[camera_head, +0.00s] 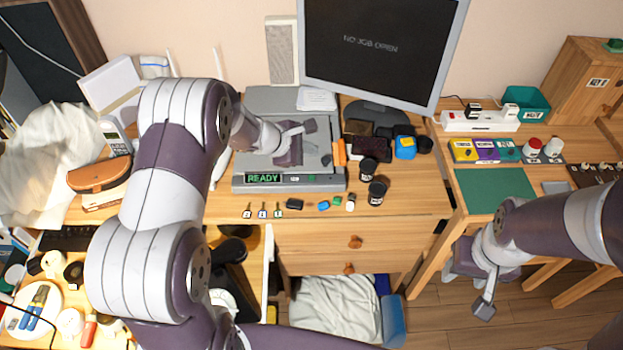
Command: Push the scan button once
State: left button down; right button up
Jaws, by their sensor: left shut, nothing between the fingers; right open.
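A grey scanner-like device (262,102) stands on the wooden desk below the monitor. Its front panel has a green READY display (263,178), a small white marking and a small green spot (311,178) that may be the scan button; no label is readable. My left gripper (309,126) is shut and empty above the device's top, behind the front panel and apart from the green spot in the picture. Its exact height is unclear. My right gripper (484,303) is low at the right, in front of the side table and far from the device.
The monitor (380,45) reads NO JOB OPEN. Black jars (377,190), an orange item (339,152) and several small things lie right of and in front of the device. A side table with a green mat (495,190) stands right. A leather pouch (98,175) lies left.

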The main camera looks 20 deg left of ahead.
pick_arm(q)
jog(key=b, duration=0.4)
send_over(309, 181)
notch_tip(309, 181, down, 6)
jog(key=shift+r, duration=0.1)
jog(key=shift+f+b, duration=0.45)
jog(key=shift+f, duration=0.05)
dwell(1.2)
jog(key=shift+f+b, duration=0.4)
jog(key=shift+b, duration=0.2)
jog(key=shift+f+b, duration=0.4)
jog(key=shift+b, duration=0.1)
dwell(0.4)
jog(key=shift+r, duration=0.1)
jog(key=shift+r+p, duration=0.5)
jog(key=shift+r, duration=0.25)
